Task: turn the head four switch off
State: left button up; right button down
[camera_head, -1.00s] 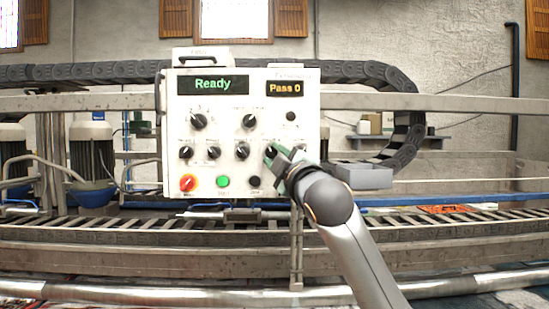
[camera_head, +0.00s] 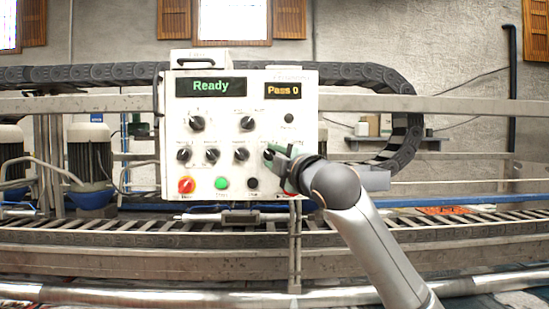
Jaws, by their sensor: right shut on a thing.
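The white control panel (camera_head: 217,118) faces me. A row of black rotary switches runs across its middle: one at the left (camera_head: 184,155), a second (camera_head: 212,155), a third (camera_head: 241,154), and a fourth knob (camera_head: 268,154) at the right, mostly hidden by my gripper. The labels are too small to read. My right gripper (camera_head: 272,153) reaches in from the right and is shut on the fourth knob. My left gripper is not in view.
Above the row are two larger knobs (camera_head: 197,123) (camera_head: 247,123). Below are a red knob (camera_head: 186,185), a green button (camera_head: 222,183) and a black button (camera_head: 252,183). The screens read Ready (camera_head: 211,87) and Pass 0 (camera_head: 283,90). A metal rail (camera_head: 470,104) runs behind.

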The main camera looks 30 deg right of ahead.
jog(key=c, duration=0.6)
grip_release()
jog(key=s+b, duration=0.1)
jog(key=s, duration=0.3)
jog(key=s+f+b, duration=0.1)
jog(key=s, duration=0.3)
jog(key=s+a+b, duration=0.1)
jog(key=s, duration=0.3)
jog(key=shift+s+f+b, duration=0.2)
jog(key=shift+f+b, duration=0.1)
jog(key=shift+b, duration=0.05)
